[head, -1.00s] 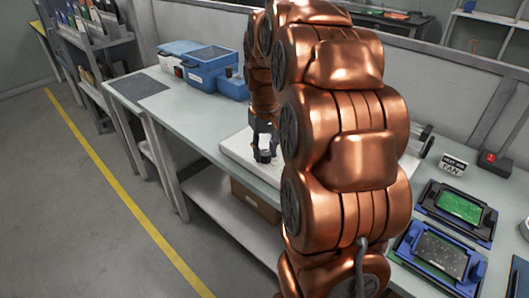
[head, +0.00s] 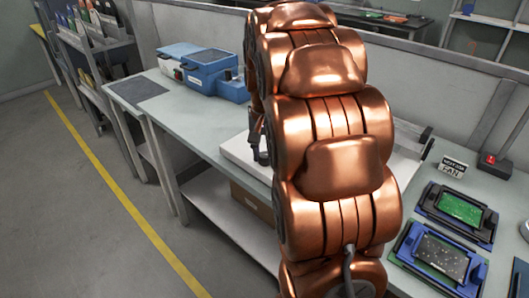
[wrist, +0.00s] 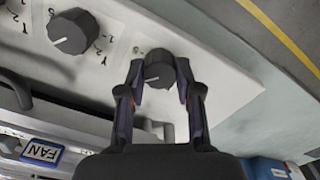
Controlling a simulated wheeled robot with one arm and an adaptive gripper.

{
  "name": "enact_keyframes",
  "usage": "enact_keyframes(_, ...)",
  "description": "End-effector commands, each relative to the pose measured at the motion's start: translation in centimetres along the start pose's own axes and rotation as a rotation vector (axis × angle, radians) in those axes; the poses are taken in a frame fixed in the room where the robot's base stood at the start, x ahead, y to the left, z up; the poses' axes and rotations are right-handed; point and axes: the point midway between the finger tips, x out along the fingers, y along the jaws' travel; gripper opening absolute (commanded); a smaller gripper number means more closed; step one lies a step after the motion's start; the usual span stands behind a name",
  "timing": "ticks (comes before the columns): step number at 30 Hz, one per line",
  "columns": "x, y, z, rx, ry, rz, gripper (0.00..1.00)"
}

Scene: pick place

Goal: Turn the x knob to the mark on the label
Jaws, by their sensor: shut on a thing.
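In the wrist view, a dark round knob (wrist: 158,76) with a white pointer line stands on a white panel (wrist: 222,88). My gripper (wrist: 159,67) is shut on it, one finger on each side. Small printed marks show beside the knob, partly covered by a finger; I cannot read its letter surely. A second dark knob (wrist: 72,32) with its own printed numbers and letters is to the upper left, apart from my gripper. In the head view my arm hides the knobs, and only a bit of my gripper (head: 262,152) shows at the panel's left end.
On the bench, blue boxes (head: 207,72) stand at the back left and circuit board trays (head: 437,255) at the right. Bare bench lies left of the panel.

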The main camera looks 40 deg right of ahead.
Motion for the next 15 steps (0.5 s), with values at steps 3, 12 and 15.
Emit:
enact_keyframes(3,0.08,0.05,0.06,0.011,-0.003,0.001,0.0)
enact_keyframes(12,0.08,0.05,0.06,0.014,-0.003,0.001,0.0)
enact_keyframes(15,0.08,0.05,0.06,0.014,-0.003,0.001,0.36)
